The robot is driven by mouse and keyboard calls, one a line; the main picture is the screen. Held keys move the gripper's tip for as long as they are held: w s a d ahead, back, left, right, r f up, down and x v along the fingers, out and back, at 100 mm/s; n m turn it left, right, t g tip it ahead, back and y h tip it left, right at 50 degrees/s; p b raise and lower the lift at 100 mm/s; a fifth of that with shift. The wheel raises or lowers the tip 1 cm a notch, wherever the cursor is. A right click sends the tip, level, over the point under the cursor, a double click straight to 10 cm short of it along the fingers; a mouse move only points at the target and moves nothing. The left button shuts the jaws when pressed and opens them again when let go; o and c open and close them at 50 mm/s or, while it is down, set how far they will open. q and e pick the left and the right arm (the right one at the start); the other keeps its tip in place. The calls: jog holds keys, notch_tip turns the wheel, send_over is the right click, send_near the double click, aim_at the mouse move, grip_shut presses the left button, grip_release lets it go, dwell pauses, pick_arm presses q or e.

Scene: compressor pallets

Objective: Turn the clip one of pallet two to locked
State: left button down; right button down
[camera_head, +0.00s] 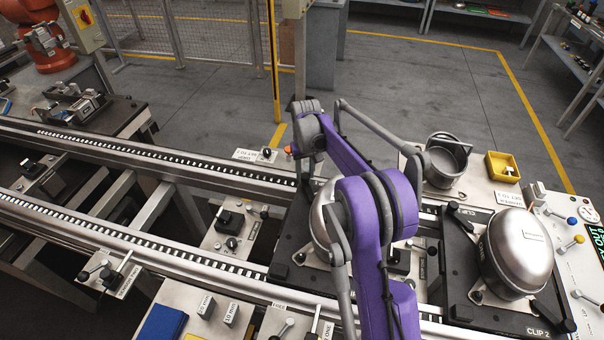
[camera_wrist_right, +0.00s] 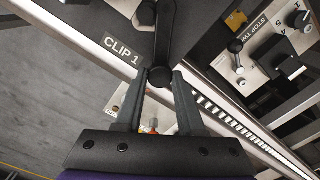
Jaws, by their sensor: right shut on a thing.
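In the wrist view, my right gripper (camera_wrist_right: 160,78) is shut on the round black knob at the end of the clip one lever (camera_wrist_right: 164,42). The lever runs up the picture from the knob, beside the label "CLIP 1" (camera_wrist_right: 121,50) on the dark pallet (camera_wrist_right: 98,18). In the head view, my purple right arm covers much of the middle pallet (camera_head: 287,252) and its silver compressor (camera_head: 322,212). The fingers and clip are hidden there. The pallet's number is not readable. My left gripper is not in view.
A second pallet (camera_head: 462,312) with a silver compressor (camera_head: 517,252) stands on the right. A plate marked "STOP TW" (camera_wrist_right: 262,52), with knobs, lies beyond the rail in the wrist view. A yellow bin (camera_head: 503,167) stands at back right. Open floor lies behind the conveyor.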

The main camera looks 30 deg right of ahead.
aim_at(305, 176)
jog(key=shift+n, duration=1.6)
jog(key=c, duration=0.5)
grip_release()
notch_tip(305, 176, up, 11)
jog(key=shift+f, duration=0.1)
jog(key=shift+a, duration=0.1)
